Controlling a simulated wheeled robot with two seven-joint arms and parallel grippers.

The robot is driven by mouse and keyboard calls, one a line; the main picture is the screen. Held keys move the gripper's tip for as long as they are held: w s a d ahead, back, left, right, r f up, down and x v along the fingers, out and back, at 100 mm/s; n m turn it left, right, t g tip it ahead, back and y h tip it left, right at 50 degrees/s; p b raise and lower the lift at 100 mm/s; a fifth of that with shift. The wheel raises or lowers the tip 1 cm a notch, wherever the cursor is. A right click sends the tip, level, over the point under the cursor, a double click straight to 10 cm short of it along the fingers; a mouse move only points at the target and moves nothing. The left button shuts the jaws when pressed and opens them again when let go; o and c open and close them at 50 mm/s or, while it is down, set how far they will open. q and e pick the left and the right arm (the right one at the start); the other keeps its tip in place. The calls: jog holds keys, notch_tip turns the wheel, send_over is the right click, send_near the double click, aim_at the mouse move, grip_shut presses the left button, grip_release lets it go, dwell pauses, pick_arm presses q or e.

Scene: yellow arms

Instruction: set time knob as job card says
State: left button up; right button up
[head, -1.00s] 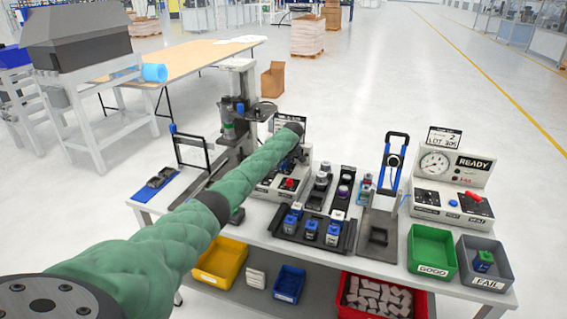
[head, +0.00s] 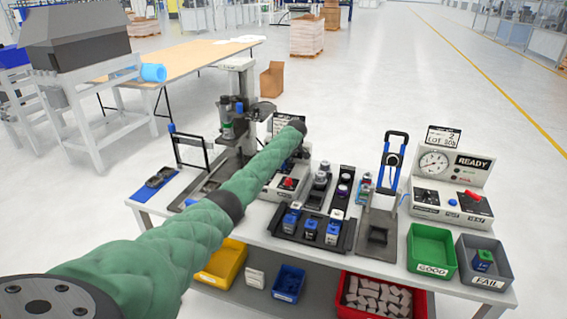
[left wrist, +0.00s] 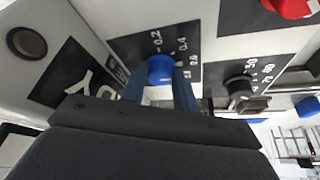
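In the left wrist view, a blue knob (left wrist: 160,70) sits on a black dial plate marked 0.2, 0.4 and a third, partly covered number. The two bluish fingers of my left gripper (left wrist: 162,88) stand on either side of the knob, very close to it. Whether both press on it cannot be told. In the head view my green left arm hides the gripper; it reaches over the panel (head: 272,187) at the table's back. A white card (head: 290,117) behind the arm is partly hidden and not readable. My right gripper is not in view.
Beside the blue knob are a black knob (left wrist: 240,85) with a 50–70 scale and a red knob (left wrist: 292,6). Green (head: 432,250) and grey (head: 484,270) bins stand at front right.

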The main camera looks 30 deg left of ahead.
pick_arm(q)
jog(key=o, duration=0.4)
jog(key=shift+c, duration=0.2)
jog(key=shift+d+r, duration=0.15)
jog(key=shift+r, duration=0.15)
jog(key=shift+b+v, duration=0.75)
jog(key=shift+v, duration=0.3)
jog(key=b+v, duration=0.1)
jog(key=v, duration=0.2)
jog(key=shift+d+r, duration=0.1)
jog(key=shift+r, duration=0.15)
jog(key=shift+s+d+r, duration=0.1)
jog(key=shift+d+r, duration=0.15)
jog(key=shift+r, duration=0.45)
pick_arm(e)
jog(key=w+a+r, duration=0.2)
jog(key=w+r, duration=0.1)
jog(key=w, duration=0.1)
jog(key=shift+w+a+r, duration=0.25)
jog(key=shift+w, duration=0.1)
pick_arm(q)
jog(key=shift+f, duration=0.1)
